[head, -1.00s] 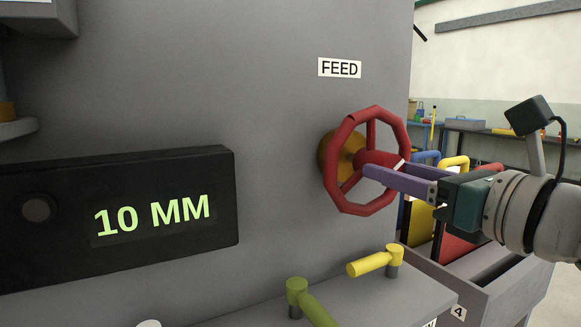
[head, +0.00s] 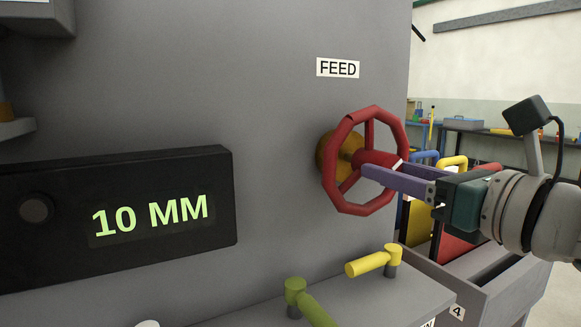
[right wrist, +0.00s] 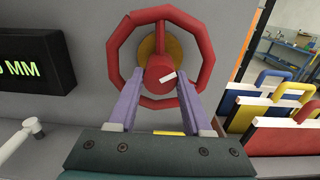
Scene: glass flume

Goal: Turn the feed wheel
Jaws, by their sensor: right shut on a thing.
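The red feed wheel (head: 330,178) is mounted on the grey machine face below a white FEED label (head: 338,68). It has a brass-coloured boss (head: 326,150) behind it and a red hub with a white mark. My right gripper (right wrist: 160,80) has its two purple fingers on either side of the hub, shut on it, in the right wrist view. In the head view the right gripper (head: 388,173) reaches the wheel from the right, and its far finger is mostly hidden. A black display (head: 150,250) to the left reads 10 MM. My left gripper is not in view.
Below the wheel, a ledge (head: 345,300) carries a yellow handle (head: 367,264) and a green handle (head: 305,297). Behind my right gripper, a grey rack (head: 475,275) holds blue, yellow and red panels. A workbench (head: 470,125) stands far back.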

